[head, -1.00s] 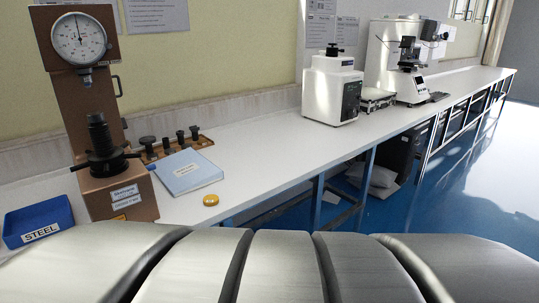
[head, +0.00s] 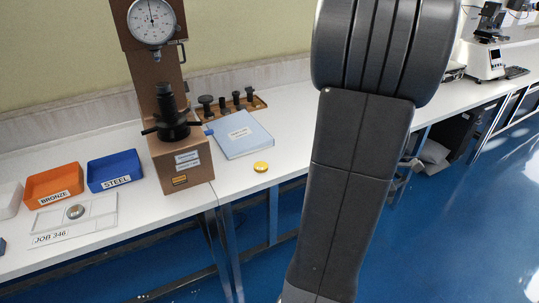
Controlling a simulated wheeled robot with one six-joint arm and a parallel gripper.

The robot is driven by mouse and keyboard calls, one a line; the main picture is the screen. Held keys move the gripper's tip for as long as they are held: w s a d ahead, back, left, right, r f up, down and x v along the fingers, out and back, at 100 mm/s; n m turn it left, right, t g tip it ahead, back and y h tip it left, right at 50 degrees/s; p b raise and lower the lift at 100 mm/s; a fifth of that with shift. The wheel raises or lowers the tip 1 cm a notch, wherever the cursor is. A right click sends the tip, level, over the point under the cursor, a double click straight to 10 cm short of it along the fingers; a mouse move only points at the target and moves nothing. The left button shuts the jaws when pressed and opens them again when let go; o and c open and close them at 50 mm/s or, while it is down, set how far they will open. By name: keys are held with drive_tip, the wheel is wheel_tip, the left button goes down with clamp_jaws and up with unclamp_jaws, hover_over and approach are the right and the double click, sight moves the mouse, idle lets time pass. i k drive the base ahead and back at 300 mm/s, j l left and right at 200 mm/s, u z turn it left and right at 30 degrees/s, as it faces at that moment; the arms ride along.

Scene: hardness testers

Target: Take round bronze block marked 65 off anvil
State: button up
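The brown hardness tester (head: 170,130) with a round dial stands on the bench at left centre. Its black anvil post (head: 170,115) stands below the indenter, and I see no block on top of it. A round gold-coloured block (head: 261,167) lies flat on the bench to the right of the tester, near the front edge. Any marking on it is too small to read. My dark arm crosses the right half of the picture from top to bottom. My gripper is out of view.
An orange tray labelled BRONZE (head: 31,190) and a blue tray labelled STEEL (head: 107,185) sit left of the tester. A white tray (head: 100,207) holds a silver disc (head: 75,211). A blue folder (head: 258,146) and a wooden rack (head: 257,100) of dark parts lie to the right.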

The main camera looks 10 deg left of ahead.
sight(261, 167)
drive_tip(key=i+l+u, duration=0.1)
drive_tip(key=i, duration=0.25)
drive_tip(key=i+l+u, duration=0.1)
drive_tip(key=i, duration=0.25)
drive_tip(key=i+l+u, duration=0.1)
drive_tip(key=i+l, duration=0.15)
drive_tip(key=i+u, duration=0.1)
drive_tip(key=u, duration=1.55)
